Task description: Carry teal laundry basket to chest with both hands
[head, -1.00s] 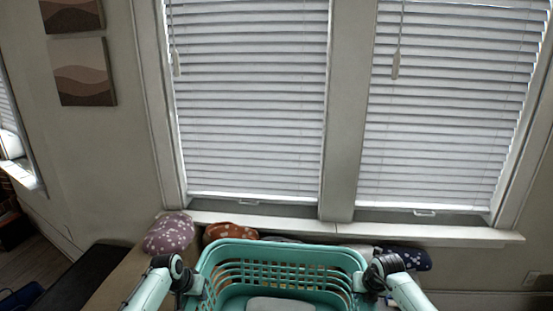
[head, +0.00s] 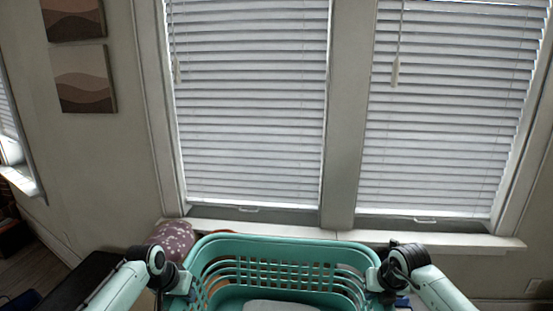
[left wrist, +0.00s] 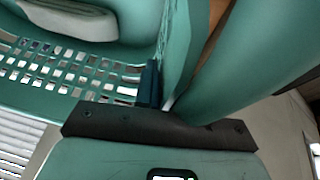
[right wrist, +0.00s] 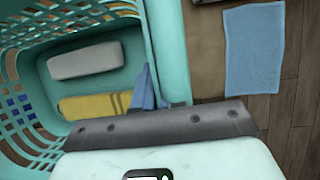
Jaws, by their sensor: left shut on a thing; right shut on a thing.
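The teal laundry basket (head: 280,240) is at the bottom centre of the head view, held between my two arms. My left gripper (head: 187,284) is shut on its left side. My right gripper (head: 376,283) is shut on its right side. In the left wrist view the left jaws (left wrist: 158,88) close on the teal wall. In the right wrist view the right jaws (right wrist: 160,98) are at the rim. A pale grey item (right wrist: 86,60) and a folded yellow cloth (right wrist: 92,106) lie inside. I cannot tell which thing is the chest.
A purple spotted cushion (head: 172,238) shows behind the basket's left side. The white window sill (head: 430,238) and blinds (head: 250,110) are beyond it. A dark low surface (head: 85,280) stands at the lower left. A blue cloth (right wrist: 254,48) lies below in the right wrist view.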

